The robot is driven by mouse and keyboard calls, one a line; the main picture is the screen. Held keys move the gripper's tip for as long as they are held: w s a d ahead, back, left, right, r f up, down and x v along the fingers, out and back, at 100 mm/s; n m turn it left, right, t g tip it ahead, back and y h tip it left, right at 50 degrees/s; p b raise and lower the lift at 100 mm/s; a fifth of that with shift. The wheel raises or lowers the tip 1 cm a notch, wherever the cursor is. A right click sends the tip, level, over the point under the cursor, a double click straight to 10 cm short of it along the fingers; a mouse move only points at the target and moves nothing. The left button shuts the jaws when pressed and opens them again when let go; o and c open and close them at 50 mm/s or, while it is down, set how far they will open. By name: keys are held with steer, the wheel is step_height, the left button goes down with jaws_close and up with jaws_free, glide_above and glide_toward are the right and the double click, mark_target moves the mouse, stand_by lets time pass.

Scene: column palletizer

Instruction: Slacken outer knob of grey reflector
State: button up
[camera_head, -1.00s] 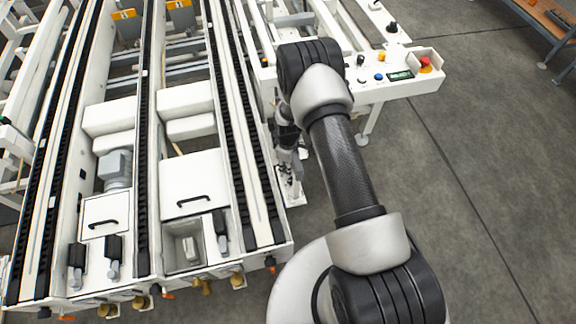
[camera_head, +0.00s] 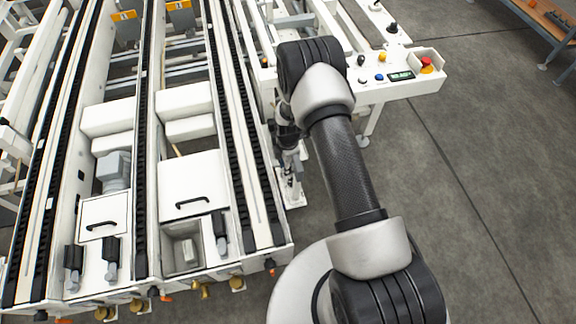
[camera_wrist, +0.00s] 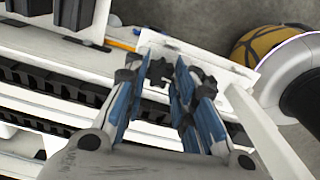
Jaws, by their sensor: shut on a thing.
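In the wrist view, my gripper (camera_wrist: 156,72) has two blue-lined fingers on either side of a small black knob (camera_wrist: 159,71). It is shut on this knob, in front of a white bracket plate (camera_wrist: 205,60). Which of the knobs this is, and the grey reflector itself, I cannot make out clearly. In the head view, my gripper (camera_head: 290,158) hangs beside the conveyor's right side, above a small white foot bracket (camera_head: 291,190). My arm hides part of this area, and the knob is not distinct there.
The white conveyor frame (camera_head: 272,190) with black chain tracks fills the left. A control panel (camera_head: 395,82) with a red stop button stands beyond my arm. Grey floor (camera_head: 470,200) is open on the right. A wooden-topped bench (camera_head: 545,18) is at the far right corner.

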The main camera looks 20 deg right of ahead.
steer(key=shift+n, duration=0.3)
stand_by(0.4)
steer(key=o, duration=1.1)
steer(key=shift+r, duration=4.05)
